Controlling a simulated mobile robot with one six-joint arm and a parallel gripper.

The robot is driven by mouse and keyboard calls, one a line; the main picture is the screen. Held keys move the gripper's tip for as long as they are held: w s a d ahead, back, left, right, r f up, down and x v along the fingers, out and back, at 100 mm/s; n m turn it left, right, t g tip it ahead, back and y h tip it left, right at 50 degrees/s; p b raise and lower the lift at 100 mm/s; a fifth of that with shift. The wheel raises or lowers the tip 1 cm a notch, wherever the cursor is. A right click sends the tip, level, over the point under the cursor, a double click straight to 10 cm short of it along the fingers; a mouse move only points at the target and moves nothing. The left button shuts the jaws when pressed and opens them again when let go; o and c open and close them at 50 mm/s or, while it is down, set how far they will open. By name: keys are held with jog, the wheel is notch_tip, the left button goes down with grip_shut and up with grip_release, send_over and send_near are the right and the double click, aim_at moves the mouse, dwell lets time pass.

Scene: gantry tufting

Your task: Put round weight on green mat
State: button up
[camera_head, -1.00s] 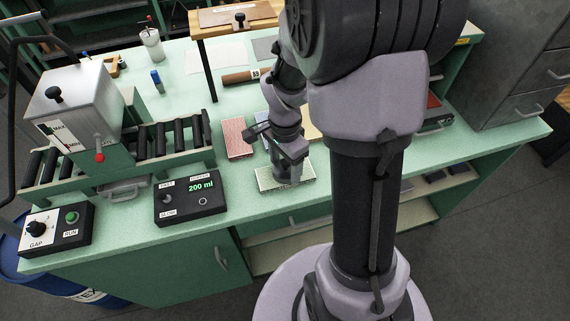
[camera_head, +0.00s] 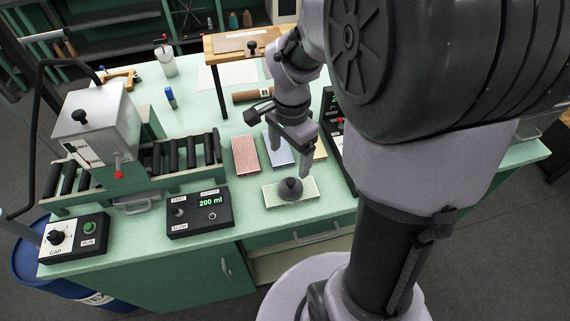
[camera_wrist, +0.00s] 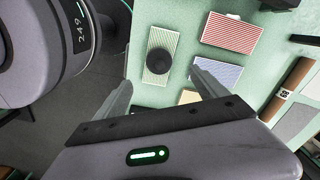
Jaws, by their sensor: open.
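The round weight (camera_head: 290,187) is dark and knobbed. It rests on the green mat (camera_head: 307,191), a pale green striped rectangle near the front edge of the bench. In the wrist view the round weight (camera_wrist: 159,62) sits on the green mat (camera_wrist: 164,36), with mat showing on both sides of it. My gripper (camera_head: 296,172) is above and behind the weight, apart from it. In the wrist view its two fingers (camera_wrist: 160,85) are spread with nothing between them.
A red mat (camera_head: 245,154), a blue mat (camera_head: 279,150) and a partly hidden yellow mat (camera_head: 319,148) lie behind. A control box (camera_head: 200,213) reading 200 ml stands left of the green mat. The roller conveyor (camera_head: 165,155) is further left.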

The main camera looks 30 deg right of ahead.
jog(key=s+a+r+n+t+y, duration=0.2)
jog(key=s+a+r+n+t, duration=0.3)
jog(key=s+a+r+n, duration=0.6)
jog(key=a+r, duration=0.1)
jog(key=a, duration=0.2)
jog(key=shift+s+n+t, duration=0.15)
jog(key=shift+n+t, duration=0.15)
jog(key=shift+n, duration=0.1)
notch_tip(320, 180, down, 4)
jog(key=b, duration=0.4)
jog(key=shift+f, duration=0.1)
